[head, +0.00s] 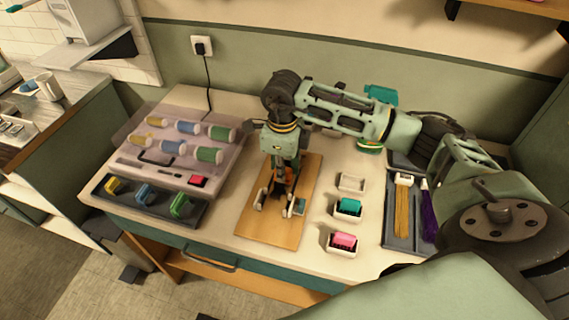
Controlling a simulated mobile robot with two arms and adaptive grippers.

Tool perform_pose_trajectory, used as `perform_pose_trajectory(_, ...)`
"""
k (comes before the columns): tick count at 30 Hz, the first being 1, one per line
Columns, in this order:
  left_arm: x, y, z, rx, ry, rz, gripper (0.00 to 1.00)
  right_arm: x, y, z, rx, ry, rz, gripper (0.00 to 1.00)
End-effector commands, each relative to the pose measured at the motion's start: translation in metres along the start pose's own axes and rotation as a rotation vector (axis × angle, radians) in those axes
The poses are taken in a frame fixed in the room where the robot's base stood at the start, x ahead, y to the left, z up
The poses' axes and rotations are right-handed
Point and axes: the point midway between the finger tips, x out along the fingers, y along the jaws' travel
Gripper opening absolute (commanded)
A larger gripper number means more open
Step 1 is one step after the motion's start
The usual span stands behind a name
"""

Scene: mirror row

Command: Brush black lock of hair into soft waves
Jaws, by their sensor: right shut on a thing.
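My right gripper (279,203) reaches down over the wooden board (258,229) in the middle of the table. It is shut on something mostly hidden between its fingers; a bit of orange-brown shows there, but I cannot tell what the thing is. A small teal piece (300,206) shows beside the right fingertip. I cannot make out a black lock of hair; the gripper covers the middle of the board. A yellow lock (402,207) and a purple lock (429,216) lie in the dark tray (389,236) at the right. My left gripper is not in view.
Three small white holders stand right of the board: one empty (351,182), one with a teal block (348,207), one with a pink block (343,240). A translucent case (133,141) with several rollers and a dark tray (149,210) with coloured clips fill the left.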

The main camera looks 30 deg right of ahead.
Motion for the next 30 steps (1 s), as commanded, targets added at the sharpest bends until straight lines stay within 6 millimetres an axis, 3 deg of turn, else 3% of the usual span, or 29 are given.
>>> perform_pose_trajectory(13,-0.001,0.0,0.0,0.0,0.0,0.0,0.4,0.001,0.006,-0.001,-0.002,0.002,0.002,0.0)
perform_pose_trajectory(30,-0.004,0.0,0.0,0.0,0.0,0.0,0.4,0.001,0.027,-0.001,-0.001,0.002,0.002,0.0)
